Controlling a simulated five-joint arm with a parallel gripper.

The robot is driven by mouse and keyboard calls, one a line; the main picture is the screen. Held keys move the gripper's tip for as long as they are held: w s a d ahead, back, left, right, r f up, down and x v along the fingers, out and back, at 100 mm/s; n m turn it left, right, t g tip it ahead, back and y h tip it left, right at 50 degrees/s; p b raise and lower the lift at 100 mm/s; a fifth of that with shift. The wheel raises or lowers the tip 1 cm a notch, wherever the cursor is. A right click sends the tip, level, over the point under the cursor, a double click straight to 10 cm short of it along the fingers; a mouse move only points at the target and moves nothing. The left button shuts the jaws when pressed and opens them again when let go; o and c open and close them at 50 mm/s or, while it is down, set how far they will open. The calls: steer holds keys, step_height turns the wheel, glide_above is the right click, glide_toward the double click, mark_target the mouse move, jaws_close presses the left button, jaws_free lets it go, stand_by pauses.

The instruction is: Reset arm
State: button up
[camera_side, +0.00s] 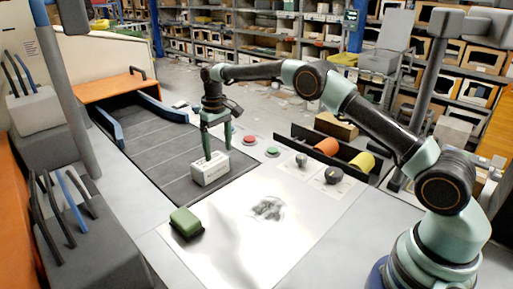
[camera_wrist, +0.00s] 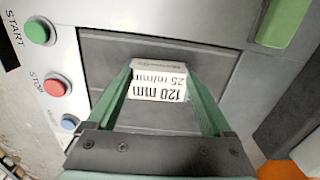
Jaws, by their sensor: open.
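My gripper (camera_side: 217,154) points down over a small white box (camera_side: 209,171) at the near right part of the dark conveyor (camera_side: 150,146). The fingers are open, with their tips close to the box top. In the wrist view the box (camera_wrist: 158,84) shows between the two green fingers, with black print reading "120 mm" and "25 m/min". I cannot tell whether either finger touches it. The arm reaches across from the right.
A green block (camera_side: 186,222) lies on the pale table. Red (camera_side: 250,140) and green (camera_side: 273,152) buttons sit right of the conveyor. A dark tray (camera_side: 341,153) holds orange (camera_side: 326,146) and yellow (camera_side: 362,162) rolls. Blue rails (camera_side: 155,104) edge the conveyor's far end.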

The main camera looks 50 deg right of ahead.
steer(key=shift+r, duration=0.6)
steer(key=s+r+t, duration=0.1)
steer(key=s+r, duration=0.4)
steer(key=r, duration=0.3)
steer(key=s+r+t, duration=0.2)
steer(key=s+r, duration=0.3)
steer(key=r, duration=0.3)
steer(key=s+f+t, duration=0.1)
steer(key=s+t, duration=0.1)
steer(key=s, duration=1.7)
steer(key=shift+s+d+f+t, duration=0.25)
steer(key=shift+d+f+t, duration=0.05)
steer(key=shift+d+f, duration=0.1)
